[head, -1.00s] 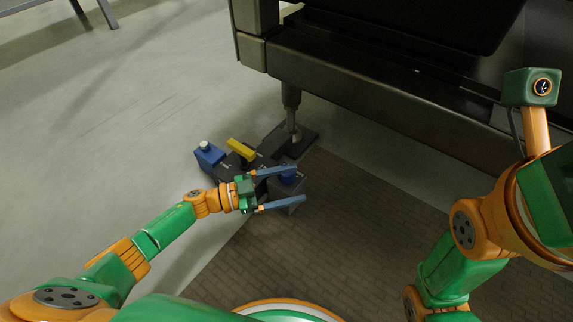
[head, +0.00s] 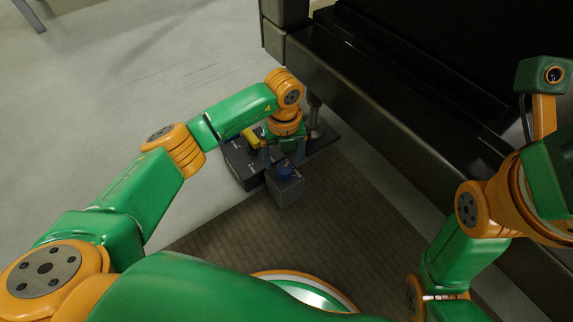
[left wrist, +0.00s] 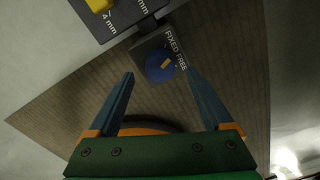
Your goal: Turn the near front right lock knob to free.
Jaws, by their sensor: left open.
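The near lock knob is a round blue knob (head: 284,171) on top of a dark grey block (head: 287,191). In the left wrist view the knob (left wrist: 158,69) carries a small tan mark, beside the printed words FIXED and FREE. I cannot tell for sure which word the mark points to. My left gripper (head: 284,155) points down over the unit, open and empty. In the left wrist view its two fingertips (left wrist: 160,76) are spread on either side of the knob, apart from it. My right gripper is not in view.
A yellow handle (head: 251,141) stands on the dark unit behind my left wrist; it also shows in the left wrist view (left wrist: 98,4). A post (head: 314,118) and a large dark machine frame (head: 385,110) rise behind. The brown mat (head: 330,240) in front is clear.

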